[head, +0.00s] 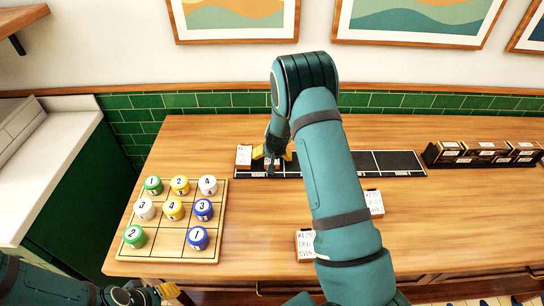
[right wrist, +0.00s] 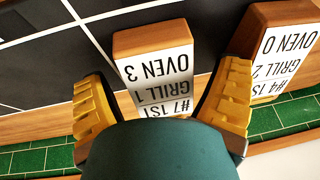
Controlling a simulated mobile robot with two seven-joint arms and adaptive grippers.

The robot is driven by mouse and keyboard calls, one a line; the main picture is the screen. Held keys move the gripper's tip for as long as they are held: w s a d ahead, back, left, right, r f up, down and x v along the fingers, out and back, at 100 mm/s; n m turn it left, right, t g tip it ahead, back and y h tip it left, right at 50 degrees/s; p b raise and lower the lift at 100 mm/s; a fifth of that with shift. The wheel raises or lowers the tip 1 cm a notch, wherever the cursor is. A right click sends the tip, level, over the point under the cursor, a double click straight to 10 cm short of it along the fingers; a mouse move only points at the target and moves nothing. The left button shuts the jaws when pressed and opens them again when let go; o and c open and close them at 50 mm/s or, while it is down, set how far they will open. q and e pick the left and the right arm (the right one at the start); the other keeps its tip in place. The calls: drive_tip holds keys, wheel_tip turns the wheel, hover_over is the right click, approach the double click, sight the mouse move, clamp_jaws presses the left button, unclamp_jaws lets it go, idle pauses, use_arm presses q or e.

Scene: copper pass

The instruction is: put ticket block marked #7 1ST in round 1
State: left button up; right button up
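The ticket block marked #7 1ST, GRILL 1, OVEN 3 (right wrist: 158,68) is between the yellow fingers of my right gripper (right wrist: 165,108). The fingers stand apart at its two sides, with narrow gaps showing. In the head view my right gripper (head: 271,158) is low over the left part of the dark strip (head: 362,163) and mostly covers this block. Just left of it, a block marked #4 1ST, GRILL 2, OVEN 0 (right wrist: 275,52) stands at the strip's left end; it also shows in the head view (head: 243,157). My left gripper (head: 165,292) is at the bottom left, away from the blocks; its opening is unclear.
Two more ticket blocks lie on the table, one right of my arm (head: 375,203) and one nearer (head: 305,245). A dark rack (head: 432,157) with several blocks stands at the right. A grid board (head: 172,252) with numbered pieces is at the left. The strip's right cells are bare.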

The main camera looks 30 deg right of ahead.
drive_tip(key=shift+r, duration=0.55)
drive_tip(key=p+v, duration=0.2)
drive_tip(key=v, duration=0.9)
drive_tip(key=shift+s, duration=0.15)
